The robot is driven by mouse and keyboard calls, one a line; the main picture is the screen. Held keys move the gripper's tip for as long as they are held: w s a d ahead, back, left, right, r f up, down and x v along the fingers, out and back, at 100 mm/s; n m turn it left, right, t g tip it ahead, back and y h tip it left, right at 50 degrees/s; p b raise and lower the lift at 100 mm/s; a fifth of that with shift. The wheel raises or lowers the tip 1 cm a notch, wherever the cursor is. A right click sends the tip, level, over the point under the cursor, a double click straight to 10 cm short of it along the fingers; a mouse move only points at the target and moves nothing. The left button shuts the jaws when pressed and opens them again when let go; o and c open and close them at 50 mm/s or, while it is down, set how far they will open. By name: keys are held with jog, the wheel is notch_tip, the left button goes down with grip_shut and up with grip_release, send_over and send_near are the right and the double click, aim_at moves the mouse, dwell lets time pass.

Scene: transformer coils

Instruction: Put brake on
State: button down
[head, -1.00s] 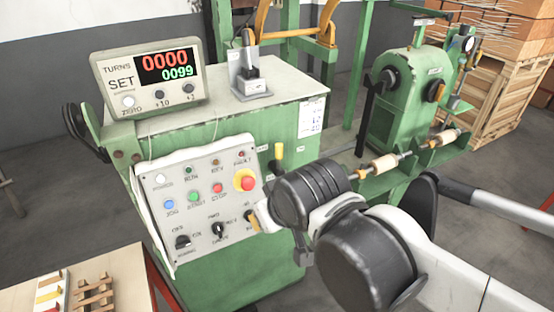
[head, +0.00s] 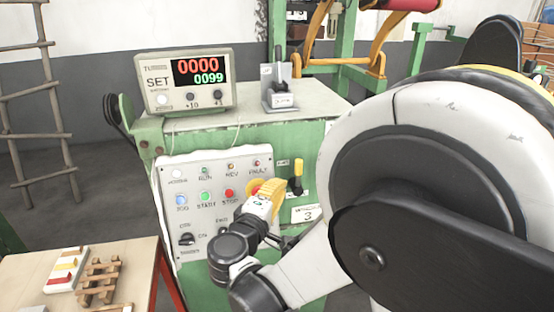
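No part in view carries a brake label that I can read. A yellow-handled lever (head: 296,174) stands upright on the green cabinet's front, right of the control panel (head: 170,215). A black lever (head: 278,58) stands on a grey base on the cabinet top. The fingers cannot be made out.
A counter box (head: 187,83) reads 0000 and 0099 on the cabinet top (head: 235,120). A wooden table (head: 30,285) with wooden pieces stands at the lower left. A ladder (head: 45,110) leans behind. My large arm links fill the right side.

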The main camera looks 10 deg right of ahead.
jog(key=shift+a+n+t, duration=0.4)
jog(key=shift+a+t, duration=0.1)
jog(key=shift+a, duration=0.05)
jog(key=shift+b+x, duration=1.45)
jog(key=shift+x, duration=3.55)
jog(key=shift+d+r, duration=0.1)
jog(key=shift+d+r+m+g+p, duration=0.1)
jog(key=shift+d+m+g+p, duration=0.2)
jog(key=shift+m+g+p, duration=0.25)
jog(key=shift+d+m, duration=0.1)
jog(key=shift+m, duration=0.15)
